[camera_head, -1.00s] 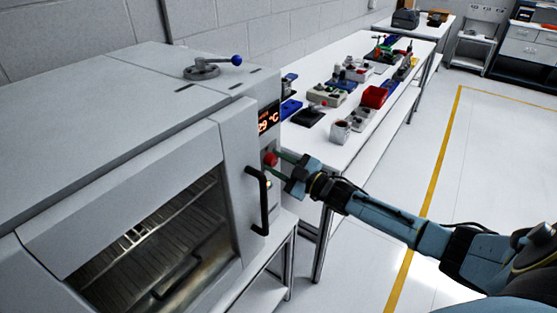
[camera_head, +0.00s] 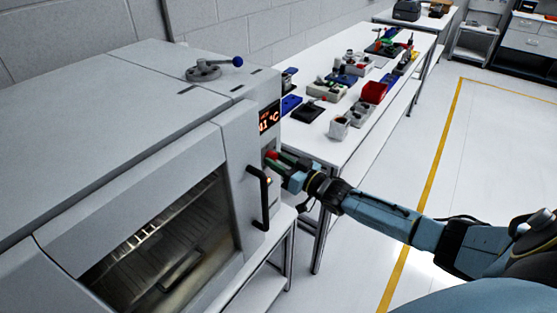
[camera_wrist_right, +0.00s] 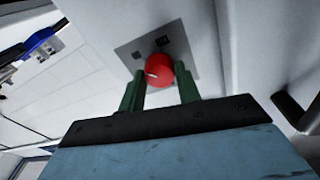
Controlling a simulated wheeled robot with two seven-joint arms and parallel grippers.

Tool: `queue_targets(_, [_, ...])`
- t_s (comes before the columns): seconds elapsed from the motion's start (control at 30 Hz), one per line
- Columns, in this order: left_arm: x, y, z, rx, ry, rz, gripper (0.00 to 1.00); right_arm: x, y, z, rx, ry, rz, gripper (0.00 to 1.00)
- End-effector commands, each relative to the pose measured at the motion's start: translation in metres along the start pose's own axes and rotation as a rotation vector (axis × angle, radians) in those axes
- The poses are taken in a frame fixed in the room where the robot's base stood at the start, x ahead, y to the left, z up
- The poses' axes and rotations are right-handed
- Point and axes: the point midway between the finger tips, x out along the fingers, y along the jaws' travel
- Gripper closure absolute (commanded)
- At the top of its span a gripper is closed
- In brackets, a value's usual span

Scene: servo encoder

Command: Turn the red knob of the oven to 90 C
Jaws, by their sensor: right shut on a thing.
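The grey oven (camera_head: 130,130) fills the left of the head view, with its door shut. Its red knob (camera_wrist_right: 159,70) sits on a grey plate on the front panel; it also shows small in the head view (camera_head: 271,154). My right gripper (camera_head: 280,163) is at the knob, and in the right wrist view its two green fingers (camera_wrist_right: 160,84) are shut on either side of it. The orange display (camera_head: 268,120) is partly cut off and seems to read something ending in 1 °C. My left gripper is out of view.
A black door handle (camera_head: 262,198) stands out close to my right gripper; it also shows at the right of the wrist view (camera_wrist_right: 290,108). A white table (camera_head: 318,142) with several small items runs behind. The floor at right is clear.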

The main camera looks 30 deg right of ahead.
Motion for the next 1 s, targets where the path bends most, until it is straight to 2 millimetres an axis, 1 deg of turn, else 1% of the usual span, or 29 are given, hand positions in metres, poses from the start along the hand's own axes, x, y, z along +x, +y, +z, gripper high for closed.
queue_targets(0.3, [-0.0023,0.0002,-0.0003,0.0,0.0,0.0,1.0,-0.0002,0.0003,0.0004,0.076,-0.006,0.007,0.9])
queue_targets(0.73, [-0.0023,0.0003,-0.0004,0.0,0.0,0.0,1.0,-0.0003,0.0004,0.0007,0.082,-0.007,0.008,0.9])
queue_targets(0.77, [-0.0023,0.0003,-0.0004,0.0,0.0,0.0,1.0,-0.0003,0.0004,0.0007,0.082,-0.007,0.008,0.63])
queue_targets(0.9, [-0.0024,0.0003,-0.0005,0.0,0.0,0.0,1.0,-0.0003,0.0003,0.0006,0.082,-0.007,0.008,0.45])
queue_targets(1.0, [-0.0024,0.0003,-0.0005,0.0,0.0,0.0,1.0,-0.0002,0.0002,0.0004,0.082,-0.006,0.007,0.45])
